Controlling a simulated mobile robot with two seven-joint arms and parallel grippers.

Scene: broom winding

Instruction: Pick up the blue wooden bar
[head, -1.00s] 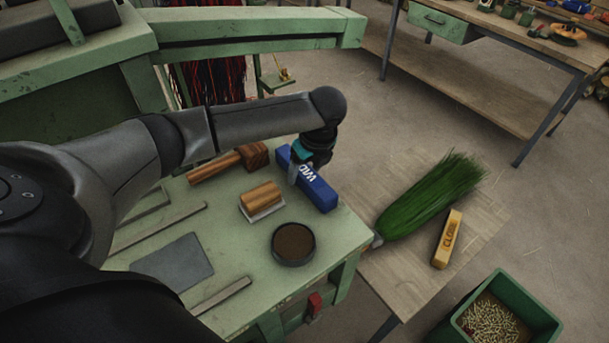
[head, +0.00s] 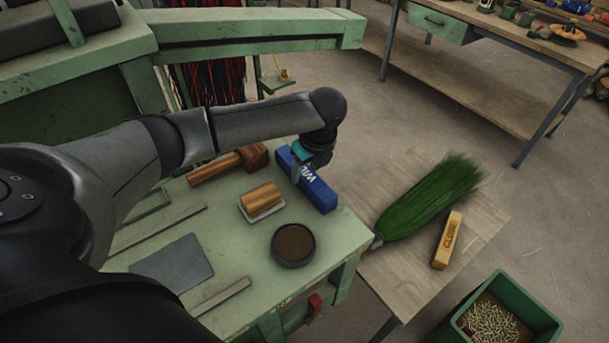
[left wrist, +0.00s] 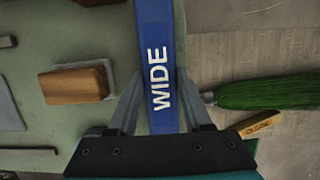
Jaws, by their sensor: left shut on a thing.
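The blue wooden bar (head: 316,188) lies at the right part of the green bench top, with white lettering on it. In the left wrist view the bar (left wrist: 155,40) runs up the middle and reads "WIDE". My left gripper (head: 299,172) is above the bar in the head view. Its two fingers (left wrist: 153,100) sit one on each side of the bar, shut on it. The gripper hides part of the bar's far end. I cannot tell whether the bar is lifted clear of the bench. My right gripper is not in view.
A wooden mallet (head: 230,164), a wood-backed block (head: 262,199) and a round dark dish (head: 293,244) share the bench top. A side table (head: 400,283) holds a green broom head (head: 430,200) and a yellow bar (head: 446,240). A green crate (head: 541,319) stands at lower right.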

